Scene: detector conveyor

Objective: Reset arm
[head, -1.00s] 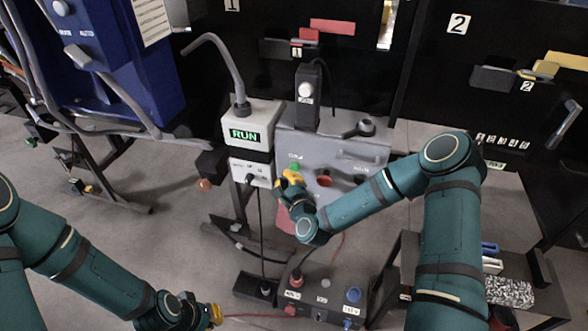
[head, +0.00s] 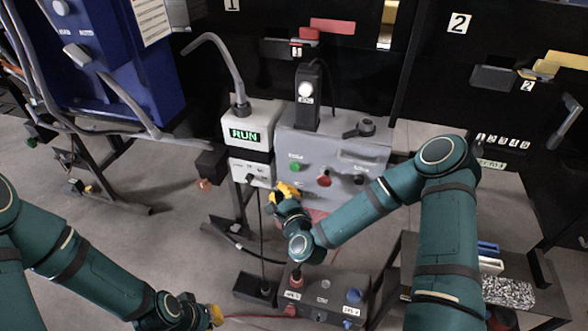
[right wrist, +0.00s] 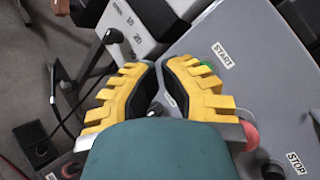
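My right gripper (head: 285,188) has yellow fingers and is in front of the grey control panel (head: 340,150), just below and left of its green START button (head: 295,167). In the right wrist view the fingertips (right wrist: 159,64) nearly meet, with only a thin gap and nothing held. The green button (right wrist: 205,68) is partly hidden behind the right finger, and the red button (right wrist: 251,137) shows beside it. My right arm is bent across the panel's lower edge. My left gripper (head: 215,315) is low at the bottom edge; its fingers are too small to read.
A white box with a lit RUN display (head: 244,136) stands left of the panel. A grey box with knobs (head: 325,296) lies below. A blue cabinet (head: 120,60) is at upper left, black cabinets (head: 500,40) behind. Open floor (head: 150,240) lies at left.

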